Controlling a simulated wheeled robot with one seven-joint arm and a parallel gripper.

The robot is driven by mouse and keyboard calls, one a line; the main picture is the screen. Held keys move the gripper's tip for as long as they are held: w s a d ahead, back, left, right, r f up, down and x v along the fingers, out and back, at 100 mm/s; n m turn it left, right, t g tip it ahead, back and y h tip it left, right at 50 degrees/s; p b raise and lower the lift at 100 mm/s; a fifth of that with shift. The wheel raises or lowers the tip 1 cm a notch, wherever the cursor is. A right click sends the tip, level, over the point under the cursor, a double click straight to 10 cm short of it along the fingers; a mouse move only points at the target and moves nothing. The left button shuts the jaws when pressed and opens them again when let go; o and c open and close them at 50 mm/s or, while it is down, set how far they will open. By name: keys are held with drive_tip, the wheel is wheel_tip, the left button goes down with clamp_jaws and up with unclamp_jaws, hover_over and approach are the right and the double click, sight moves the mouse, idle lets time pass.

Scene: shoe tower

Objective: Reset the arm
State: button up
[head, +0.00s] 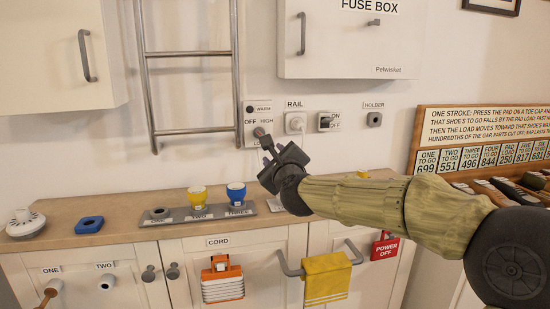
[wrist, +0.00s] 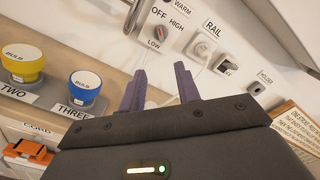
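My arm reaches in from the right in the head view, over the wooden counter (head: 110,232). My gripper (head: 266,150) is in front of the wall, near the OFF/HIGH/LOW dial (head: 256,126). In the wrist view my gripper (wrist: 160,82) has its two dark fingers apart, with nothing between them. The dial (wrist: 157,32) shows beyond the fingertips. I cannot tell whether either finger touches the wall or dial.
A metal ladder (head: 190,133) is left of the gripper. The fuse box (head: 345,40) hangs above. A yellow towel (head: 327,277) hangs below.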

drive_tip(key=s+d+f+n+g+h, duration=0.1)
drive_tip(key=s+d+f+n+g, duration=0.15)
drive_tip(key=f+n, duration=0.4)
drive_tip(key=s+d+f+n+g, duration=0.1)
drive_tip(key=s+f+n+g, duration=0.25)
drive_tip(key=f, duration=0.55)
drive_tip(key=s+d+f+n+g+h, duration=0.1)
drive_tip(key=s+d+f+n+g, duration=0.1)
drive_tip(key=s+f+n, duration=0.4)
drive_tip(key=s+d+f+n+g+h, duration=0.1)
drive_tip(key=s+d+f+n+g, duration=0.25)
drive_tip(key=s+d+f, duration=0.45)
drive_tip(key=s+d+f+n+g+h, duration=0.25)
drive_tip(key=s+d+f+n, duration=0.2)
drive_tip(key=s, duration=0.55)
wheel_tip(320, 180, up, 37)
drive_tip(key=d+p, duration=0.1)
drive_tip(key=p, duration=3.6)
drive_tip(key=shift+s+r+g+p, duration=0.15)
drive_tip(key=shift+s+g+p, duration=0.1)
drive_tip(key=shift+g+p, duration=0.15)
drive_tip(key=shift+y, duration=0.25)
drive_tip(key=shift+c, duration=0.4)
